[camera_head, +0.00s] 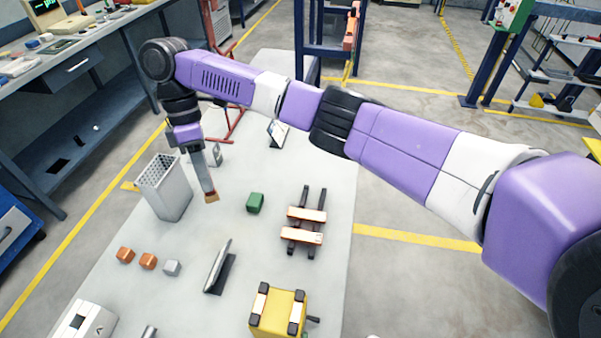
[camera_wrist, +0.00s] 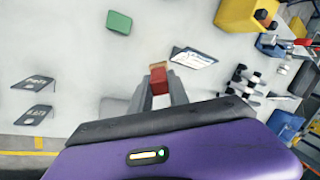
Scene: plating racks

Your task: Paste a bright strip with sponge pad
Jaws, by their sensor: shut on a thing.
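My gripper (camera_head: 209,195) is shut on a small red-brown block (camera_head: 212,198) and holds it over the grey table, right of the white bin. In the wrist view the block (camera_wrist: 158,78) sits between the two fingertips. A green block (camera_head: 255,202) lies on the table to the right of the gripper and also shows in the wrist view (camera_wrist: 119,22). Two copper-and-white strips (camera_head: 303,235) lie across a pair of dark rails (camera_head: 309,249). I cannot tell which block is the sponge pad, or which piece is the bright strip.
A tall white bin (camera_head: 164,190) stands left of the gripper. Two orange blocks (camera_head: 148,261) and a grey block (camera_head: 172,268) lie nearer. A dark tilted panel (camera_head: 218,266), a yellow fixture (camera_head: 277,312) and a white device (camera_head: 85,320) stand at the front. Small panels (camera_head: 277,132) stand farther back.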

